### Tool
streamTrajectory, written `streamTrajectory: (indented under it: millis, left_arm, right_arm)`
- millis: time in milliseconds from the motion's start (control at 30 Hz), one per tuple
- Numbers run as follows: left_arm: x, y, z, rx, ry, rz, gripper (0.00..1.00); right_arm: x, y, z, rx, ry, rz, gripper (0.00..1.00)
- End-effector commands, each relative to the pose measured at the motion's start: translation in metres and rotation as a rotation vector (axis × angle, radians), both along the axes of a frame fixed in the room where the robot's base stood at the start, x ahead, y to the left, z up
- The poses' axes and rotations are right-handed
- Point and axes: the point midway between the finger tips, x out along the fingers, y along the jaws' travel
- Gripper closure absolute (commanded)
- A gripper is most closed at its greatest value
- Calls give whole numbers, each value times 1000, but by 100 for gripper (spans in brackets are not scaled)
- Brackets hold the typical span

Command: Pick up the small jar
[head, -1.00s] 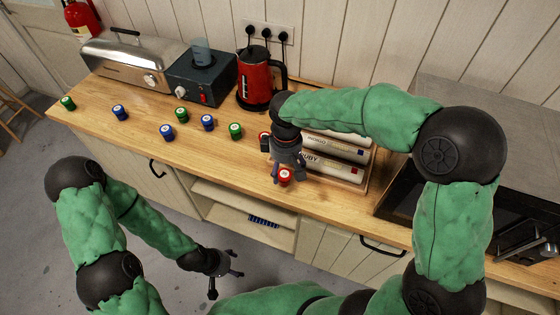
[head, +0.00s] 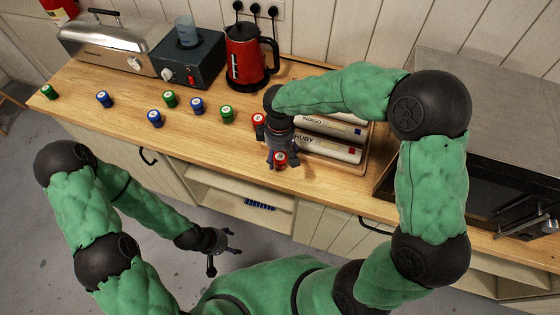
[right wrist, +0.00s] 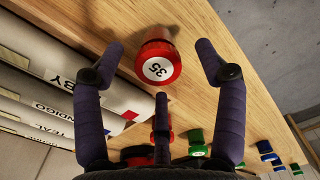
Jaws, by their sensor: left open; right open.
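A small red jar with a white lid label reading 35 (right wrist: 158,62) stands on the wooden counter; in the head view the red jar (head: 280,158) shows at my right gripper's fingertips. My right gripper (right wrist: 160,58) is open, pointing down, with a finger on either side of the jar and gaps to it. It also shows in the head view (head: 282,161). Another red jar (head: 258,119) stands just behind and left of it. My left gripper (head: 222,245) is open and empty, low in front of the cabinets.
Green and blue jars, such as a green one (head: 227,114) and a blue one (head: 197,105), stand along the counter (head: 190,145) to the left. Labelled rolls (head: 325,147) lie close to the right of my right gripper. A red kettle (head: 247,57) stands behind.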

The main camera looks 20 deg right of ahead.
Motion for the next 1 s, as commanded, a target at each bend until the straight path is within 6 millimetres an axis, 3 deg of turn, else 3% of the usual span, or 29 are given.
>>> streamTrajectory:
  millis: [100, 200, 433, 467, 667, 1000]
  left_arm:
    - [0, 0, -7, 0, 0, 0, 33]
    - [0, 0, -9, 0, 0, 0, 33]
    - [0, 0, -8, 0, 0, 0, 33]
    - [0, 0, -8, 0, 0, 0, 33]
    - [0, 0, -8, 0, 0, 0, 33]
    - [0, 0, -8, 0, 0, 0, 33]
  right_arm:
    - [0, -3, -21, 0, 4, 0, 28]
    - [0, -2, -30, 0, 4, 1, 28]
    - [0, -2, -30, 1, 1, 0, 28]
    - [0, -2, -30, 0, 1, 0, 34]
    - [0, -2, -30, 0, 1, 0, 90]
    - [0, -2, -30, 0, 1, 0, 91]
